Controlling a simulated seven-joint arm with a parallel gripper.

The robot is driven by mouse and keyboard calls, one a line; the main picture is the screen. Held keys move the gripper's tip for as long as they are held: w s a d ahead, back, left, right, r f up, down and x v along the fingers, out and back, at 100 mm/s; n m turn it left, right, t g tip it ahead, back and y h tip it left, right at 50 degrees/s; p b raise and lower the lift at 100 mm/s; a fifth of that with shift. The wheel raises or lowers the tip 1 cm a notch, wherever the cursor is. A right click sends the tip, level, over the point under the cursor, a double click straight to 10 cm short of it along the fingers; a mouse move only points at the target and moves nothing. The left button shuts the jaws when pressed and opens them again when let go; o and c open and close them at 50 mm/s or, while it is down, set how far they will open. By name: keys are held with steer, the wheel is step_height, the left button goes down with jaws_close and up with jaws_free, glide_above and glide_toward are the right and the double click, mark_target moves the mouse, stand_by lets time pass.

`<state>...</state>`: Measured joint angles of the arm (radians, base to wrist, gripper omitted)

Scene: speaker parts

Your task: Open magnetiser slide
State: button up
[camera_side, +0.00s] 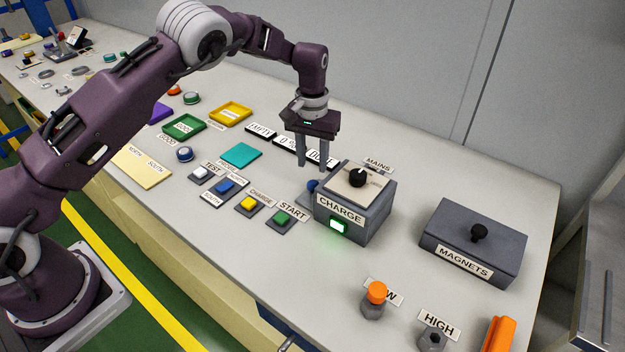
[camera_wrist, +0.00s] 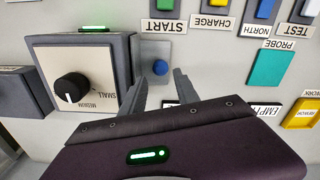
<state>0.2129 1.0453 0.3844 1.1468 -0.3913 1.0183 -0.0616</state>
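The magnetiser is a dark grey box (camera_side: 355,218) labelled CHARGE, with a black dial on its cream top and a lit green window in front. A blue knob (camera_side: 312,186) on a flat grey plate sits against its left side, partly hidden by the box. In the wrist view the knob (camera_wrist: 161,68) and plate (camera_wrist: 151,50) show beside the box (camera_wrist: 121,62). My gripper (camera_side: 312,167) is open and empty, pointing down above the knob. In the wrist view the knob appears between the fingertips (camera_wrist: 160,76). I see no contact.
START (camera_side: 282,218), CHARGE and other buttons stand left of the box. A teal probe pad (camera_side: 241,155) and label plates lie behind them. A MAGNETS box (camera_side: 473,243) with a black knob stands to the right. An orange-topped post (camera_side: 376,293) stands in front.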

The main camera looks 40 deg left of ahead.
mark_target(312, 183)
step_height(312, 183, down, 7)
steer(key=shift+r, duration=0.1)
jaws_close()
stand_by(1.5)
